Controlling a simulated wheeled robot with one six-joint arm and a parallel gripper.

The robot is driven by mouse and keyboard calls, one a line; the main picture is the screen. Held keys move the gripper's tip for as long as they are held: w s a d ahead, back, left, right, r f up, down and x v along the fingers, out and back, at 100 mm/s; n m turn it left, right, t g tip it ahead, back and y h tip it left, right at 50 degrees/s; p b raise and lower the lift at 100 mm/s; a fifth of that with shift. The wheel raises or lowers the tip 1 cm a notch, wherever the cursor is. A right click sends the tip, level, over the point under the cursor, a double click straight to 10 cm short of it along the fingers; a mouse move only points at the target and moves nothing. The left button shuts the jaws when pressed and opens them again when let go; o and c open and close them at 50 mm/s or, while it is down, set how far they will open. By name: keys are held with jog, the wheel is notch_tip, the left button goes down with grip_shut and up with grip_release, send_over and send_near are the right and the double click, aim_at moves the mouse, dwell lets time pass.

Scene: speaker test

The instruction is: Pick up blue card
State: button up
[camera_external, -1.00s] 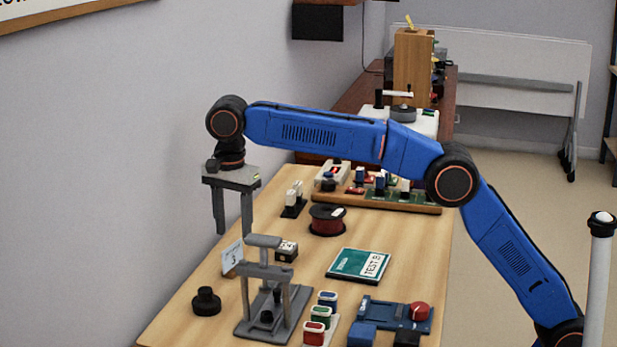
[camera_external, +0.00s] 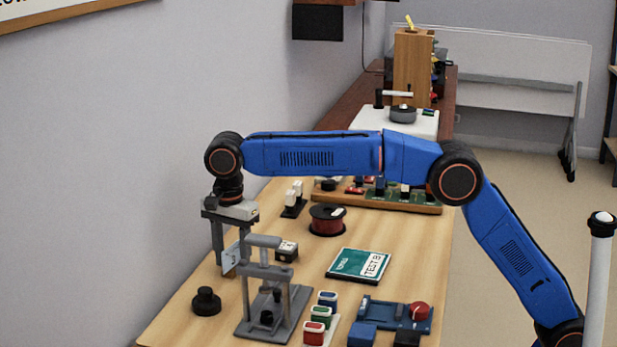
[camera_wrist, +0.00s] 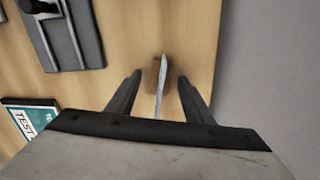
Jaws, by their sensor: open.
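A thin pale blue card (camera_external: 231,258) stands upright in a small wooden holder near the left edge of the table. In the wrist view I see it edge-on (camera_wrist: 162,88), with the wooden holder (camera_wrist: 155,72) beneath it. My gripper (camera_external: 231,246) points down over the card. In the wrist view my gripper (camera_wrist: 160,78) is open, with one finger on each side of the card and a visible gap to both. The fingers partly hide the card in the external view.
A grey press-like stand (camera_external: 270,312) is close to the right of the card. A black knob (camera_external: 206,301) sits in front. A small dark block (camera_external: 286,251), a red spool (camera_external: 327,220) and a green book (camera_external: 358,265) lie further right. The wall is close on the left.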

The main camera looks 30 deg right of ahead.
jog(key=shift+f, duration=0.2)
dwell(0.6)
jog(key=shift+c, duration=0.6)
jog(key=c, duration=1)
